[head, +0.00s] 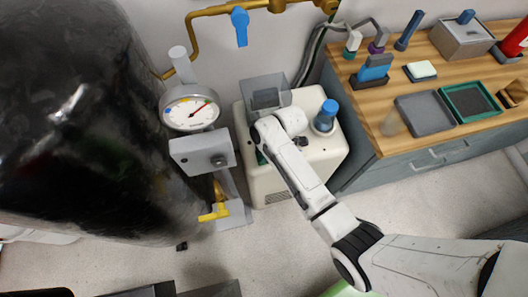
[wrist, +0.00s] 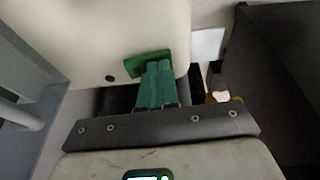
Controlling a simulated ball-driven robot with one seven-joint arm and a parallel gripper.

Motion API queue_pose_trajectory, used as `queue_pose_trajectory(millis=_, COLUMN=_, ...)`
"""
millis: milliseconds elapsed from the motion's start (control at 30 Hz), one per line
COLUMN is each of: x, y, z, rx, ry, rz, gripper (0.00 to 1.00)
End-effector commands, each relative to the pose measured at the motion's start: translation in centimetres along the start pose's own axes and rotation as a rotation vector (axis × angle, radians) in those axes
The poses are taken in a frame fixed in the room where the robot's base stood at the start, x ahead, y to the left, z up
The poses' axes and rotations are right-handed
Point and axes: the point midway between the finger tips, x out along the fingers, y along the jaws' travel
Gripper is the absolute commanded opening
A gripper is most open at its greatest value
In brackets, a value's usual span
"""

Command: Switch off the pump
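The pump (head: 312,165) looks like a cream box on the floor beside the wooden bench, with a clear cover and a blue-capped part on top. My arm reaches over it, and my gripper is mostly hidden behind my own wrist in the head view. In the wrist view, the two green fingers of my gripper (wrist: 156,84) are side by side with no clear gap. They point at a green plate (wrist: 133,67) on the pump's cream side (wrist: 110,35) and overlap it. I cannot tell whether they touch it. The switch's position is hidden.
A large glossy black tank (head: 85,120) stands at left, with a dial gauge (head: 190,107), a grey box (head: 203,152) and a yellow-handled valve (head: 214,212) near it. A wooden bench (head: 400,80) with trays is at right. Pale floor is open in front.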

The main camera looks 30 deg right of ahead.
Motion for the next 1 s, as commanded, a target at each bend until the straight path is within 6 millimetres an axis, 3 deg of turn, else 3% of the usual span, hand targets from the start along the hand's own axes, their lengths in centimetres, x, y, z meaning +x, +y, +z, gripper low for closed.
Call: queue_pose_trajectory(millis=1000, x=-0.3, y=1.6, z=-0.1, rx=0.003, ry=-0.001, rz=-0.007, gripper=0.00)
